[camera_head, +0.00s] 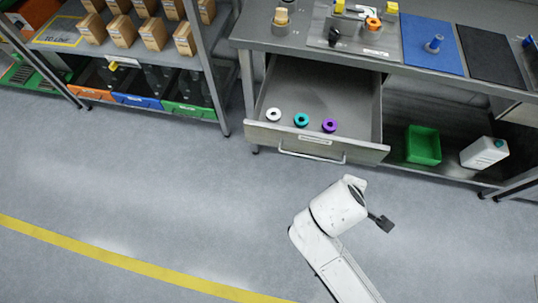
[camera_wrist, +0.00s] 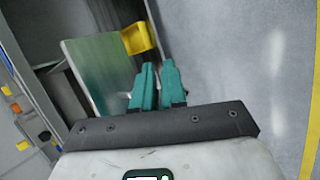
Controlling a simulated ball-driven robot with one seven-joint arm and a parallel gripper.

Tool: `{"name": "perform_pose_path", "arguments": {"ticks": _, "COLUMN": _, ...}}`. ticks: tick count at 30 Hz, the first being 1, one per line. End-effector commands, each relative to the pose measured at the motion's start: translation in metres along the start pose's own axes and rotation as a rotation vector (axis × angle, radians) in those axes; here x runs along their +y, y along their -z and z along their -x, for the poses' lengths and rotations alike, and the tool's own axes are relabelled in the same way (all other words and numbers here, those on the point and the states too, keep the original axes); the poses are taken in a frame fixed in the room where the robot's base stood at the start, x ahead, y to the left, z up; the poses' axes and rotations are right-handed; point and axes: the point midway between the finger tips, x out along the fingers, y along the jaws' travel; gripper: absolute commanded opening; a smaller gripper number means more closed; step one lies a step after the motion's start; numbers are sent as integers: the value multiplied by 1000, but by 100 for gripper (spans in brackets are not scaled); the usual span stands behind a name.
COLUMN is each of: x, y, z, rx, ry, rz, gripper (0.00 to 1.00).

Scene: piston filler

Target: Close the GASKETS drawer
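The drawer (camera_head: 350,100) under the steel workbench is pulled open. Its front panel (camera_head: 362,149) has a bar handle (camera_head: 312,157) and a label too small to read. A white ring (camera_head: 273,114), a teal ring (camera_head: 301,120) and a purple ring (camera_head: 329,125) lie inside near the front. My gripper (camera_head: 380,222) is in front of the drawer and to the right of the handle, apart from it. In the wrist view my gripper's teal fingers (camera_wrist: 157,72) are close together with nothing seen between them. The drawer cannot be surely identified in the wrist view.
A green bin (camera_head: 423,146) and a white jug (camera_head: 484,153) sit on the lower shelf right of the drawer. A rack (camera_head: 222,75) with boxes and coloured bins stands at left. The floor before the drawer is clear. The wrist view shows a yellow object (camera_wrist: 139,38).

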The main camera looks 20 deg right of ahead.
Motion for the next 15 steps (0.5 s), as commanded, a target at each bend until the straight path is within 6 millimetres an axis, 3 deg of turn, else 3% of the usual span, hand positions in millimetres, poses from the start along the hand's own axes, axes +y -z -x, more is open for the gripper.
{"name": "perform_pose_path", "arguments": {"ticks": 1, "x": -7, "y": 20, "z": -14, "rx": -10, "ry": -72, "rz": 113, "gripper": 6}}
{"name": "perform_pose_path", "arguments": {"ticks": 3, "x": -8, "y": 41, "z": -17, "rx": -37, "ry": -180, "rz": 275, "gripper": 0}}
{"name": "perform_pose_path", "arguments": {"ticks": 7, "x": -13, "y": 85, "z": -13, "rx": -103, "ry": -390, "rz": 573, "gripper": 0}}
{"name": "perform_pose_path", "arguments": {"ticks": 15, "x": -54, "y": 178, "z": 29, "rx": -316, "ry": -838, "rz": 1112, "gripper": 0}}
